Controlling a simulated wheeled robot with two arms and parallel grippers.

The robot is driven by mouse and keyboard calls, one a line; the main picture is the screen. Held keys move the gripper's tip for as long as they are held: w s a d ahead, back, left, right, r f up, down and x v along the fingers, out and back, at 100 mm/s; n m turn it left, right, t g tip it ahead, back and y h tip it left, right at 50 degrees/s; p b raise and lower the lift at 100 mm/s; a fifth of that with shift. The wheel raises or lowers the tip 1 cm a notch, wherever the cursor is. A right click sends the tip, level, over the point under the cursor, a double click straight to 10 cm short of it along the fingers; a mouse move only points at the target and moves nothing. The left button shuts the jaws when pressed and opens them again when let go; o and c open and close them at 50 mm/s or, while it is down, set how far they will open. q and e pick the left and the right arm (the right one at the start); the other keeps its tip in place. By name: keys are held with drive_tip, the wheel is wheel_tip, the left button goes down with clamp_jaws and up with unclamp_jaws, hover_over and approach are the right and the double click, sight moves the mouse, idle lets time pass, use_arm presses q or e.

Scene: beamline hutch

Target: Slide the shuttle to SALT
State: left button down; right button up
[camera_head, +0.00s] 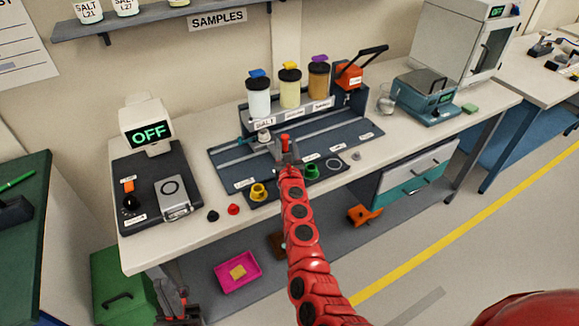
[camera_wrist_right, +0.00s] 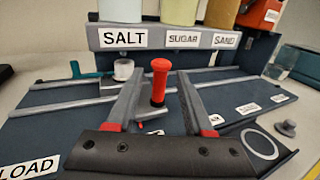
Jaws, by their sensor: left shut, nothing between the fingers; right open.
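The shuttle's red handle (camera_head: 284,141) stands upright on the dark blue railed board (camera_head: 230,160), just right of the SALT label (camera_head: 264,123). A small pale cup (camera_head: 263,136) is on the rails below that label. In the right wrist view the red handle (camera_wrist_right: 158,80) shows between the fingers of my open right gripper (camera_wrist_right: 160,90), with gaps on both sides; the cup (camera_wrist_right: 123,70) is to its left. The SALT label (camera_wrist_right: 124,38) is behind the cup. My left gripper (camera_head: 180,316) is shut and empty, low at the bottom left, partly cut off.
Three capped hoppers (camera_head: 290,88) stand behind the board. A hotplate unit reading OFF (camera_head: 148,128) is at left. Yellow (camera_head: 258,192) and green (camera_head: 312,171) parts sit at the board's front. Black and red knobs (camera_head: 233,209) lie near the table's front edge.

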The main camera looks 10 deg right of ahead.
drive_tip(key=s, duration=0.3)
drive_tip(key=s+p, duration=0.1)
drive_tip(key=s, duration=0.2)
drive_tip(key=s+a, duration=0.1)
drive_tip(key=s, duration=0.2)
drive_tip(key=shift+s, duration=0.95)
drive_tip(key=shift+d, duration=0.1)
drive_tip(key=shift+f, duration=0.1)
